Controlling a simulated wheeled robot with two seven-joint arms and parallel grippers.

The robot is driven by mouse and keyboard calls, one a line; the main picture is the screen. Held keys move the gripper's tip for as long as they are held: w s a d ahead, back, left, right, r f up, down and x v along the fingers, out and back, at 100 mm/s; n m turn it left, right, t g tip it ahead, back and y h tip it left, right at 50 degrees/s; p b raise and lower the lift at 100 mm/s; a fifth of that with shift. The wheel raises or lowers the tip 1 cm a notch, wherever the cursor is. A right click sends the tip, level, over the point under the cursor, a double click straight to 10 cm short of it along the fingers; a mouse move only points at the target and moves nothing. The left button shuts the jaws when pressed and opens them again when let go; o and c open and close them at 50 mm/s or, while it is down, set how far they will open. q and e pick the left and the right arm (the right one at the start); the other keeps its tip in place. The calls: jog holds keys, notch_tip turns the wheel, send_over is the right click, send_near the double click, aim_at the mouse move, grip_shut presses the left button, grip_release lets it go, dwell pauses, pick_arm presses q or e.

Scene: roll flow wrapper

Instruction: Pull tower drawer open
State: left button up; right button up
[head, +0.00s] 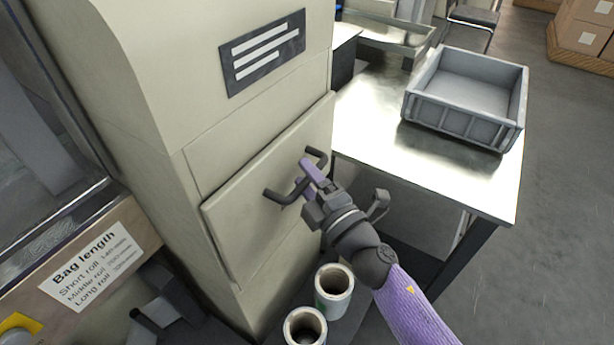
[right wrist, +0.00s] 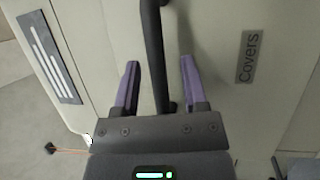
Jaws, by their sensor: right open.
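The tower (head: 150,70) is a beige cabinet, and its drawer front (head: 235,220) stands slightly proud of the body. A dark bar handle (head: 279,196) is on the drawer front. My right gripper (head: 311,177) is at the handle, with purple fingers. In the right wrist view the gripper (right wrist: 158,85) is open, with the handle (right wrist: 153,50) running between its two fingers, apart from both. How far the drawer is pulled out is hard to tell. My left gripper is not in view.
A metal table (head: 375,140) with a grey bin (head: 465,95) stands right of the tower. Two rolls (head: 334,283) stand below my right arm. A "Bag length" sign (head: 90,265) is at the lower left. A "Covers" label (right wrist: 249,57) is on the drawer front.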

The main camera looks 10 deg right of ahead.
grip_shut()
dwell(0.5)
dwell(0.9)
